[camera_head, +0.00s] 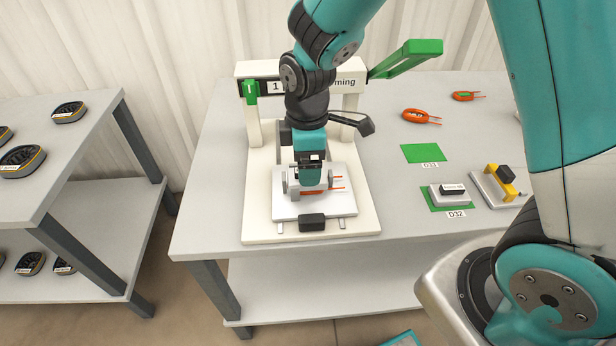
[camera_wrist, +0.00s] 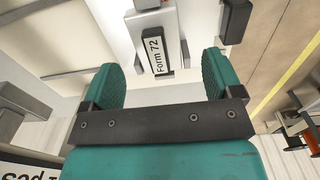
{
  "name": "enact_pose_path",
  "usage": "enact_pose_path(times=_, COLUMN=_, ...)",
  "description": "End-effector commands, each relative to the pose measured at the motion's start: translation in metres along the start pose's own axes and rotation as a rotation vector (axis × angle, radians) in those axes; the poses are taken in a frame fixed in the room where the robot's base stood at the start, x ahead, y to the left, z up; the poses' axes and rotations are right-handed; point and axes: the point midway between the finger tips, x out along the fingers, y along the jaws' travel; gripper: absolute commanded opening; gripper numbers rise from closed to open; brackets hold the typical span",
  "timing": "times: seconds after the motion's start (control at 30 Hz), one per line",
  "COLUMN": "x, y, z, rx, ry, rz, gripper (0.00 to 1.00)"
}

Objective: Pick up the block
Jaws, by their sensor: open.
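A pale block with a black-edged label reading "Form 72" (camera_wrist: 153,53) shows in the wrist view, between and beyond the fingertips. My gripper (camera_wrist: 164,72) is open, with a teal finger on each side and visible space between finger and block. In the head view my gripper (camera_head: 309,183) points down over the press's light tray (camera_head: 290,209); it hides most of what is below it, so contact cannot be told. Another small grey block with a dark label (camera_head: 450,193) sits on the green D32 mat (camera_head: 433,203).
The white press (camera_head: 253,120) has a green lever (camera_head: 408,58) at upper right and a black tray handle (camera_head: 312,222) in front. The green D33 mat (camera_head: 424,153) is empty. A yellow-and-grey fixture (camera_head: 497,184) stands right of D32. Orange coils (camera_head: 417,116) lie at the back.

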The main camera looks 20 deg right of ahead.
Motion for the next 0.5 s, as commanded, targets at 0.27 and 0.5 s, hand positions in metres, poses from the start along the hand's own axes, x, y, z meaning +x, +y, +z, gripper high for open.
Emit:
enact_pose_path(times=0.27, x=0.04, y=0.002, z=0.004, rx=0.001, ry=-0.002, rz=-0.003, gripper=0.85)
enact_pose_path(times=0.5, x=0.042, y=0.002, z=0.004, rx=0.0, ry=0.0, rz=-0.001, gripper=0.85)
